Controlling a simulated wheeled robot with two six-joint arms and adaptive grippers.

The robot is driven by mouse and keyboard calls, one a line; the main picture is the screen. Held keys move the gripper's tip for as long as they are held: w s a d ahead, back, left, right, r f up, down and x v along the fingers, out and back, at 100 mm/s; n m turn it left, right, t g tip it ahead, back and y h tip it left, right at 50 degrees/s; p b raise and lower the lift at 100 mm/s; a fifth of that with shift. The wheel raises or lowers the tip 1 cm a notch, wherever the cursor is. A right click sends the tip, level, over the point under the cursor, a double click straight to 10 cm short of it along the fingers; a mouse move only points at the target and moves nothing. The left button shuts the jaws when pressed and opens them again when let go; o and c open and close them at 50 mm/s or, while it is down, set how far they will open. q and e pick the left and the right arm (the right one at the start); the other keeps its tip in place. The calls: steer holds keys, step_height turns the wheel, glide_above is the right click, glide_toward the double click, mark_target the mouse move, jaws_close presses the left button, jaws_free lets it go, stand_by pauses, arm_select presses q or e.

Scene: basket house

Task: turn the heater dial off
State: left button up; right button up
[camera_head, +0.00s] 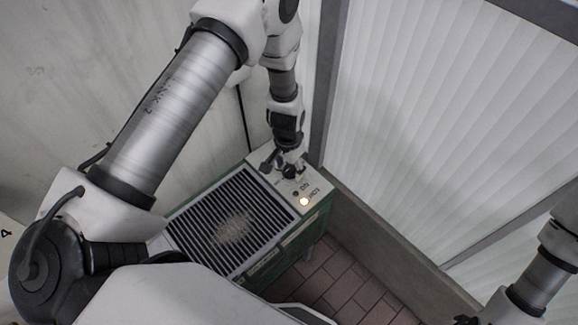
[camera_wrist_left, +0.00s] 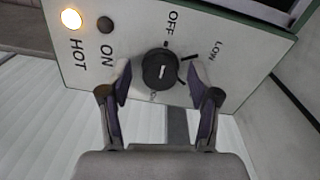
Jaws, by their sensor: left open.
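The heater (camera_head: 232,222) is a green box with a dark slatted grille on top, standing in the corner. Its pale control panel (camera_head: 313,185) is at the grille's far right end. The black round dial (camera_wrist_left: 161,70) has a white mark and sits among the labels OFF and LOW; another label is partly hidden. My left gripper (camera_head: 287,164) is over the panel. In the left wrist view its fingers (camera_wrist_left: 160,85) are open on both sides of the dial, with no clear grip on it. The HOT lamp (camera_wrist_left: 71,18) glows. My right arm shows at the lower right; its gripper is out of view.
A dark button or unlit lamp (camera_wrist_left: 105,24) is beside the ON label. A ribbed translucent panel wall (camera_head: 440,120) stands right of the heater, and a plain pale wall (camera_head: 60,80) is behind it. Brick-tiled floor (camera_head: 335,285) lies in front.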

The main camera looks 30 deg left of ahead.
mark_target(288, 168)
arm_select(q)
step_height(288, 168, up, 12)
steer(key=shift+a, duration=0.2)
stand_by(0.5)
